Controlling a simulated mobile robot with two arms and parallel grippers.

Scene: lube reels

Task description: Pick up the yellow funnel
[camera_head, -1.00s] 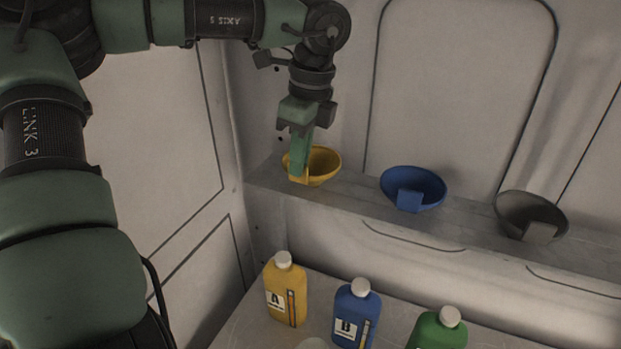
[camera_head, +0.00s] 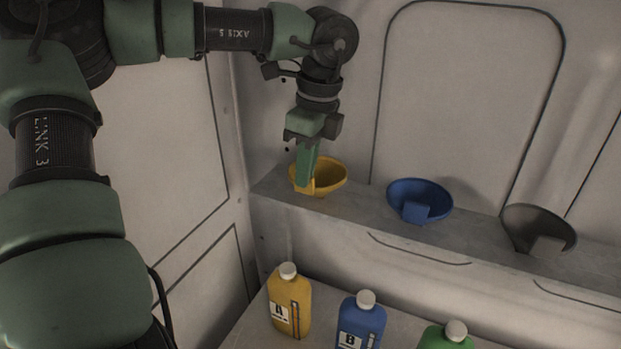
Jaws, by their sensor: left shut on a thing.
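The yellow funnel (camera_head: 331,176) is at the left end of the grey ledge, in the upper middle of the head view. My left gripper (camera_head: 305,184) points down at the funnel's front left side and is shut on its yellow tab. The fingers hide part of the funnel's left rim. I cannot tell whether the funnel's underside touches the ledge. My right gripper is not in view.
A blue funnel (camera_head: 420,199) and a dark grey funnel (camera_head: 538,228) sit further right along the ledge (camera_head: 372,212). Below, a yellow bottle (camera_head: 290,303), a blue bottle (camera_head: 361,321) and a green bottle (camera_head: 446,337) stand on a lower surface. Walls close in behind and left.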

